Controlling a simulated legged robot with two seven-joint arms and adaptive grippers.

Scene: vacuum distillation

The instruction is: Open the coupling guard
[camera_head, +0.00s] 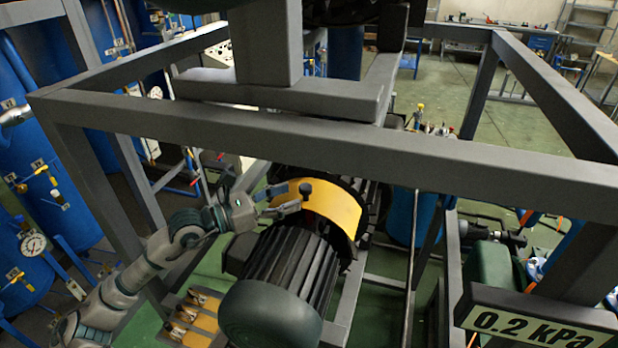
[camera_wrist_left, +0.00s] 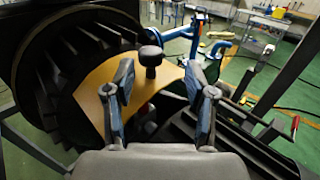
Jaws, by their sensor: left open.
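The coupling guard (camera_head: 335,208) is a curved yellow cover over the shaft between the dark finned motor (camera_head: 290,268) and the black housing behind it. It lies down over the coupling. A black knob (camera_head: 305,190) stands up from it. My left gripper (camera_head: 292,197) is open beside the knob, its fingers pointing toward it. In the left wrist view the yellow guard (camera_wrist_left: 105,82) and the knob (camera_wrist_left: 150,56) show ahead, with the knob between the two spread fingers (camera_wrist_left: 158,72); I cannot tell whether they touch it. My right gripper is not in view.
A grey frame (camera_head: 250,128) surrounds the machine, with beams above and in front of my left arm. Blue tanks with gauges (camera_head: 33,243) stand at the left. A "0.2 kPa" sign (camera_head: 535,328) is at lower right. Green floor (camera_head: 455,95) is open behind.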

